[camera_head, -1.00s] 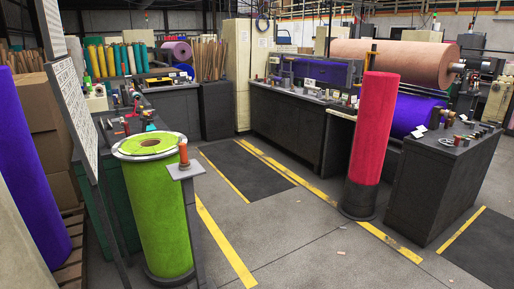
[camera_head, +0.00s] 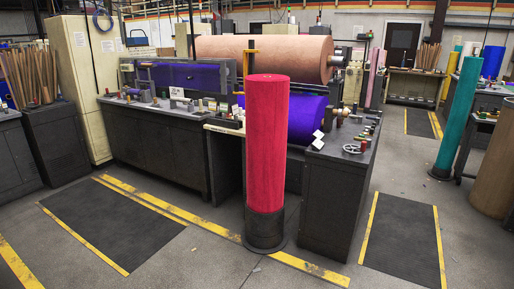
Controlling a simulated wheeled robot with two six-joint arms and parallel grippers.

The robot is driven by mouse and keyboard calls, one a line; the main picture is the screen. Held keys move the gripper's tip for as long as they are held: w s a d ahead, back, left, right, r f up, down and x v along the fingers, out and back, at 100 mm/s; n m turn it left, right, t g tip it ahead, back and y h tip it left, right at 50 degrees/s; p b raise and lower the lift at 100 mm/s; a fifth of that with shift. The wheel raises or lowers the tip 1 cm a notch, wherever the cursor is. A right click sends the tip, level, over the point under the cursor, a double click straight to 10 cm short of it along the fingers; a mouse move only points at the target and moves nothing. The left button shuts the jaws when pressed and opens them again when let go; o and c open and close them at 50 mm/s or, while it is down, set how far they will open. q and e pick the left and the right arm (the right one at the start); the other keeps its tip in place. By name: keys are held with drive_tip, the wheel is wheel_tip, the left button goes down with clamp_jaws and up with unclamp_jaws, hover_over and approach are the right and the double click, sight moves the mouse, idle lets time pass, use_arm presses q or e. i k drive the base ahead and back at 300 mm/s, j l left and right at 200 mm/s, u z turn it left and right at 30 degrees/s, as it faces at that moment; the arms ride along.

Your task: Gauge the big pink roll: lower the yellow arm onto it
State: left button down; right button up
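A tall pinkish-red roll (camera_head: 267,140) stands upright on a round black base (camera_head: 265,230) near the middle of the head view. A dark post (camera_head: 246,30) rises just behind its top, with a small yellow arm (camera_head: 251,51) sticking out from it above the roll's top. The arm looks apart from the roll, though its exact height over it is hard to tell. A large salmon-pink roll (camera_head: 265,58) lies horizontally on the machine behind. Neither of my grippers is in view.
A dark bench (camera_head: 160,145) runs behind left, and a dark cabinet with small parts (camera_head: 335,195) stands right of the upright roll. A purple roll (camera_head: 300,118) lies under the salmon one. A teal roll (camera_head: 458,115) stands at right. The floor in front is clear.

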sight(245, 52)
drive_tip(key=i+l, duration=0.1)
drive_tip(key=i, duration=0.85)
drive_tip(key=i+l, duration=0.1)
drive_tip(key=i, duration=0.85)
